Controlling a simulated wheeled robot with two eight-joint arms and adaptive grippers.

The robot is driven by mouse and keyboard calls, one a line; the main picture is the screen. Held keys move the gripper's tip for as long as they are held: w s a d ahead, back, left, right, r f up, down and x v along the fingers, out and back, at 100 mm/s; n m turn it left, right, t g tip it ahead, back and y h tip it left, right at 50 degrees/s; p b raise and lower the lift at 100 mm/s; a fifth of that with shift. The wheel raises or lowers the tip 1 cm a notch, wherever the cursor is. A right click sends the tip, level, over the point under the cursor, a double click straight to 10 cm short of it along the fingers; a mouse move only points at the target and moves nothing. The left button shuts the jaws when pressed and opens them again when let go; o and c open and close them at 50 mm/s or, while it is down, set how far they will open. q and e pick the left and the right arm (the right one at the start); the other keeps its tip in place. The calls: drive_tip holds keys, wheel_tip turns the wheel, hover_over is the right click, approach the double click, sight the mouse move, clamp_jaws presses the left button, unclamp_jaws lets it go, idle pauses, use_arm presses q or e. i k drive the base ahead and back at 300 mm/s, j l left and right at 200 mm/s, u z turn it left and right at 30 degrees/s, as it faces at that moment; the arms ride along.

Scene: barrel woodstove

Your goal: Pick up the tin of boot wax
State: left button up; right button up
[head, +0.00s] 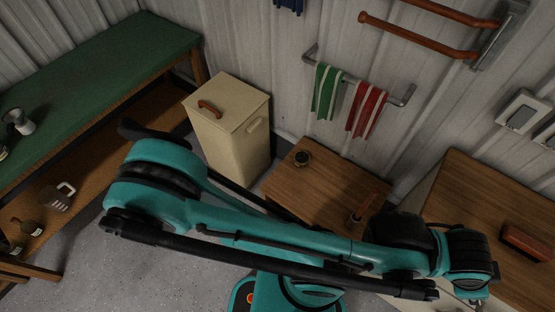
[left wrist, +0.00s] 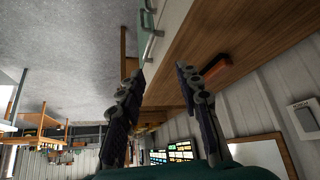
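A small dark round tin (head: 302,157), which looks like the boot wax, sits on the low wooden table (head: 285,185) near its back left corner. The tin does not show in the left wrist view. My left arm crosses the head view from left to right, in front of this table. Its wrist is over the right-hand wooden counter, well to the right of the tin. In the left wrist view my left gripper (left wrist: 157,82) has its two fingers spread apart with nothing between them. My right gripper is in neither view.
A red-brown block (head: 525,243) lies on the right counter (head: 480,190). An object with an orange-brown handle (head: 363,207) stands on the low table. A cream bin (head: 230,130) stands left of it. Green (head: 325,92) and red (head: 367,108) striped towels hang behind. A green-topped bench (head: 100,70) is at left.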

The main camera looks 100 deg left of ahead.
sight(301, 158)
drive_tip(key=u, duration=3.05)
drive_tip(key=i+j+z, duration=0.15)
drive_tip(key=z, duration=0.2)
drive_tip(key=i+j+z, duration=0.1)
drive_tip(key=z, duration=0.25)
drive_tip(key=j+z, duration=0.4)
drive_tip(key=i+l, duration=0.05)
